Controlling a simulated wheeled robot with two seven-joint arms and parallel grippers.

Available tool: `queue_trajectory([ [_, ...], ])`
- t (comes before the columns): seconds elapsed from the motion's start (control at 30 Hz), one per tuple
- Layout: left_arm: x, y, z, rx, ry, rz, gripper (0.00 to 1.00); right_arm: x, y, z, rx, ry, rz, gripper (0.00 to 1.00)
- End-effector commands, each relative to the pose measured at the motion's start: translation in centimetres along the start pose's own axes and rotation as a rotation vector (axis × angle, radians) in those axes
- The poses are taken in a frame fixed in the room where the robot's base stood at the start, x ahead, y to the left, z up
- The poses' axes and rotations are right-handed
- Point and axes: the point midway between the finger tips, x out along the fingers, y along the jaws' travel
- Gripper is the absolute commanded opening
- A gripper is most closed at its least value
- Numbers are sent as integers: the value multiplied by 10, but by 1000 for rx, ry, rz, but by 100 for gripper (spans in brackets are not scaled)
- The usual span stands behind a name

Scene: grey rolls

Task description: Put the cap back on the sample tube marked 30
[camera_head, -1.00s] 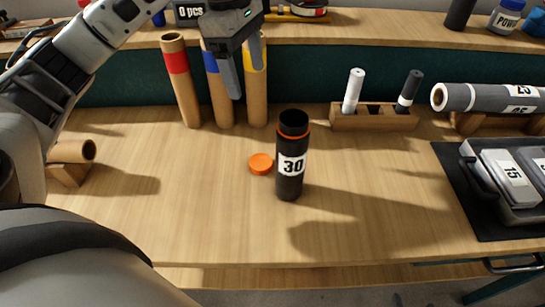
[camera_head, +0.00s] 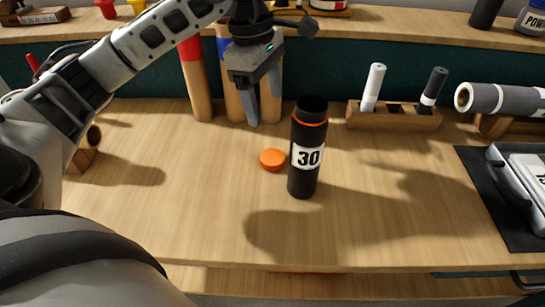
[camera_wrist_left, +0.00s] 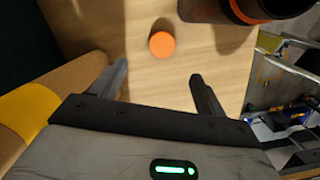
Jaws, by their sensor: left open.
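The black sample tube (camera_head: 307,175) marked 30 stands upright and open on the wooden bench, with an orange ring below its rim. Its orange cap (camera_head: 272,159) lies on the bench just left of the tube, apart from it. My left gripper (camera_head: 264,122) is open and empty, above and behind the cap. In the left wrist view the cap (camera_wrist_left: 162,44) shows beyond the gap between the open fingers (camera_wrist_left: 160,85), and part of the tube (camera_wrist_left: 262,8) is at the top right. My right gripper is not in view.
Tall cardboard tubes (camera_head: 195,80) with coloured bands stand at the back, close behind my left gripper. A wooden holder (camera_head: 395,117) with a white and a black marker stands behind right. Grey rolls (camera_head: 500,98) lie on a rack at right. The bench front is clear.

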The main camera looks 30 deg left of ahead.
Motion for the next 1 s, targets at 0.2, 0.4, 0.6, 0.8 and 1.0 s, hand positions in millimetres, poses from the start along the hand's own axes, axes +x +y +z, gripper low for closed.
queue_trajectory([
  [0.2,49,-1,0,0,1,-5,74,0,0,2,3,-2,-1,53],
  [0.4,72,-1,0,0,0,-1,74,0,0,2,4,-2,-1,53],
  [0.6,75,0,0,0,-1,0,74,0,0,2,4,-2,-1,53],
  [0.8,76,-1,0,0,0,-1,74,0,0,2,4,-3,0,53],
  [1.0,103,-7,-5,-1,2,-6,74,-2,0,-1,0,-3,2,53],
])
